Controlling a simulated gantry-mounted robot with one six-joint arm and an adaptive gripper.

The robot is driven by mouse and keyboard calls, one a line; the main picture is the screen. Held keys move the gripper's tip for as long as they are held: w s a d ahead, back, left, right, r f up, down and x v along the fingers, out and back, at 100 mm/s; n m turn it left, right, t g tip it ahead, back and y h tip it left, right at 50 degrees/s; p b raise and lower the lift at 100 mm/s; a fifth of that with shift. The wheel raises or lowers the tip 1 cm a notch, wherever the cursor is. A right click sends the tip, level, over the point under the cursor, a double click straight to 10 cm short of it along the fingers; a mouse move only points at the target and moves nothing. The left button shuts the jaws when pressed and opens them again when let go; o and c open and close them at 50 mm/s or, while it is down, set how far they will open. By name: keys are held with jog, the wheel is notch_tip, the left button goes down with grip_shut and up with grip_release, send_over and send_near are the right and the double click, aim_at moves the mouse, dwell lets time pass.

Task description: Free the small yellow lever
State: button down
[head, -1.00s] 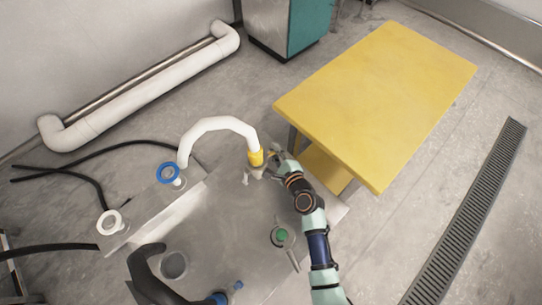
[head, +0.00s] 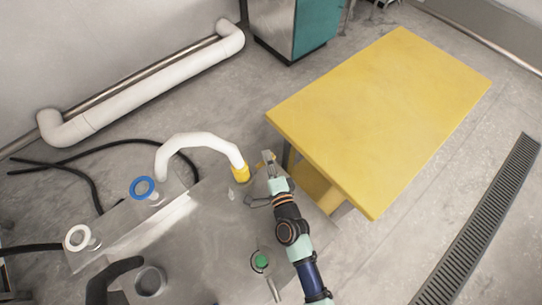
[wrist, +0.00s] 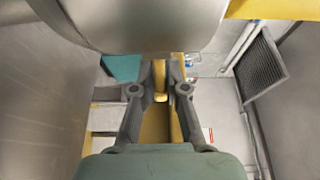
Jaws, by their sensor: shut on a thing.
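The small yellow lever (wrist: 159,80) shows in the wrist view as a narrow yellow piece between my fingers. My gripper (wrist: 160,68) is shut on it, and the fingers hide part of it. In the head view my gripper (head: 268,168) is at the far right side of the metal machine, with a small bit of the yellow lever (head: 267,155) at its tips. Whether the lever is still joined to the machine cannot be told. The white hose's yellow end cuff (head: 240,173) is just left of my gripper.
A yellow table (head: 380,115) stands close to the right of my gripper. The white hose (head: 195,141) arches at the left. A green knob (head: 261,261) and a blue ring (head: 142,188) are on the machine. In the wrist view a rounded metal body (wrist: 130,25) is right above the fingers.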

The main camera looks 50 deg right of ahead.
jog(key=shift+r, duration=0.1)
dwell(0.3)
jog(key=c, duration=1.4)
grip_release()
jog(key=shift+c, duration=0.2)
jog(key=v, duration=0.7)
jog(key=shift+s+a, duration=0.15)
jog(key=shift+s, duration=0.05)
